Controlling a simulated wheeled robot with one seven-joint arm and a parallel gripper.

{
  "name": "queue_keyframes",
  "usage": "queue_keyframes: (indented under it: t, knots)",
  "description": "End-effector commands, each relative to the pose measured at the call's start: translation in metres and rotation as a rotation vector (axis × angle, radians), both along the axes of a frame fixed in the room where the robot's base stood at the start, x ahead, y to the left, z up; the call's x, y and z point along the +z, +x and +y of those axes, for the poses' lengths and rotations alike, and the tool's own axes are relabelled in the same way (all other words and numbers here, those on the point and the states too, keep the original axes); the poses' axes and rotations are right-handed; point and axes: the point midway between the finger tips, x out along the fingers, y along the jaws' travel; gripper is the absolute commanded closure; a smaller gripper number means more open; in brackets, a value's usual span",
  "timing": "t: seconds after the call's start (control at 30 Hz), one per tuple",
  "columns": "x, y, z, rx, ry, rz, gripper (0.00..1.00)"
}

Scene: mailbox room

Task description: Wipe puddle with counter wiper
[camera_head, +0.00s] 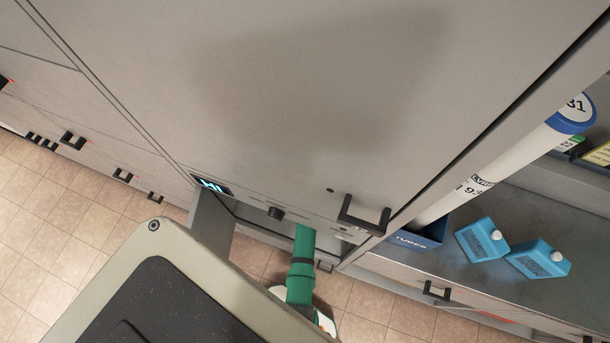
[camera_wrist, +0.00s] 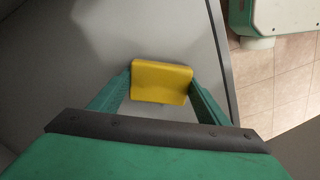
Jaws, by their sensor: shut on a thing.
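The counter wiper (camera_wrist: 162,74), a yellow block, is in the wrist view, gripped between the two green fingers of my gripper (camera_wrist: 161,90). My gripper is shut on it from both sides. The wiper is in front of a plain grey surface (camera_wrist: 75,50); I cannot tell whether it touches that surface. I cannot make out a puddle in either view. In the head view my green arm shows at the lower middle, and my gripper and the wiper are hidden.
A large grey cabinet front (camera_head: 310,100) with a black handle (camera_head: 362,215) fills the head view. Tiled floor (camera_head: 90,205) is clear at left.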

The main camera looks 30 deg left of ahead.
Motion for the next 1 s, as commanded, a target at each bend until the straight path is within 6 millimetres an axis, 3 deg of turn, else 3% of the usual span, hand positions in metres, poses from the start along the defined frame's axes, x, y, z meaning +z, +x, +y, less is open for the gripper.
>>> queue_keyframes:
  t: [0.2, 0.43, 1.0]
  knots:
    - [-0.001, 0.004, -0.015, -0.001, 0.000, 0.000, 0.57]
    - [0.000, 0.004, -0.017, 0.000, -0.001, 0.000, 0.57]
    - [-0.003, -0.005, 0.018, 0.001, 0.000, 0.001, 0.57]
